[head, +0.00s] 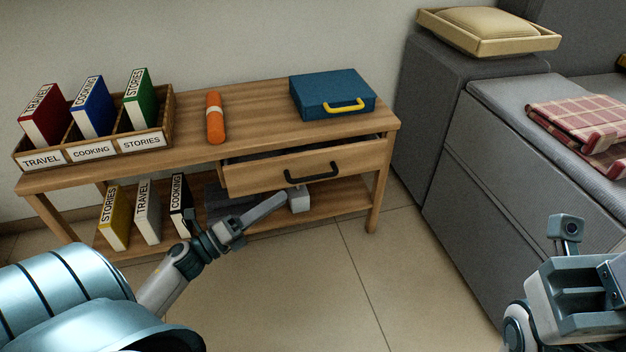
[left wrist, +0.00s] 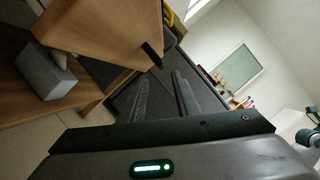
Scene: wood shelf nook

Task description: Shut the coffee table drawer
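The wooden coffee table (head: 262,102) stands against the wall. Its drawer (head: 262,178) is partly open, with a dark gap above the front panel. The drawer front also shows in the left wrist view (left wrist: 95,30). A black handle (head: 312,174) is on the front. My left gripper (head: 283,199) is low in front of the drawer, below the handle and apart from it.
A grey block (head: 299,201) is below the drawer near my left fingertips. A blue case (head: 325,91), an orange roll (head: 215,118) and a book sorter (head: 165,117) are on the tabletop. Several books (head: 147,215) stand on the lower shelf. A grey sofa (head: 500,160) is right; floor (head: 370,280) is clear.

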